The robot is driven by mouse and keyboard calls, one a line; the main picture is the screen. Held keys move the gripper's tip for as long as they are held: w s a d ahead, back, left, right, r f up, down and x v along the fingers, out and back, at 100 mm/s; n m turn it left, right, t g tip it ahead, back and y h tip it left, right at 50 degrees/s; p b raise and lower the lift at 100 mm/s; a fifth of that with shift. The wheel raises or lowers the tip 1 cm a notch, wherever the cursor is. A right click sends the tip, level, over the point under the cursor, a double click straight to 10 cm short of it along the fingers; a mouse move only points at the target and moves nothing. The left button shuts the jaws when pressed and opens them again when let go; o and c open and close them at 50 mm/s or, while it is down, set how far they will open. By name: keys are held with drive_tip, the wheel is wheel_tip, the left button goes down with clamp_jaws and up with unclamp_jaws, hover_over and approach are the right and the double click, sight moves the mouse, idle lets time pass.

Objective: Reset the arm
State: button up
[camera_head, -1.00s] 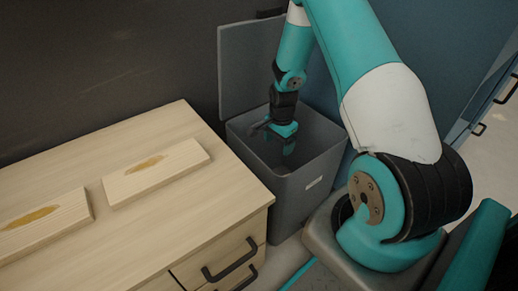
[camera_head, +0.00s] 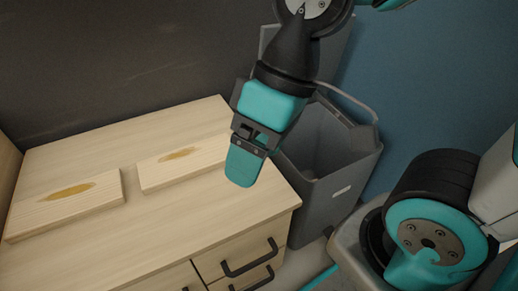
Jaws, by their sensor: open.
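My gripper (camera_head: 244,165) is teal and black and hangs in the air in front of the cabinet top's right end. It points down and is empty. Seen side-on, its fingers overlap in the picture. My arm (camera_head: 292,50) reaches in from the top of the view, with its teal and black lower joint at the right.
A wooden cabinet (camera_head: 190,215) with black-handled drawers fills the left. Two pale boards with yellow-brown marks lie on it: a left board (camera_head: 95,207) and a right board (camera_head: 160,178). A grey bin (camera_head: 330,185) with its lid raised stands right of the cabinet.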

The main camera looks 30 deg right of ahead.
drive_tip(key=shift+s+a+r, duration=0.1)
drive_tip(key=shift+s, duration=0.2)
wheel_tip(320, 180, up, 42)
drive_tip(key=p, duration=4.2)
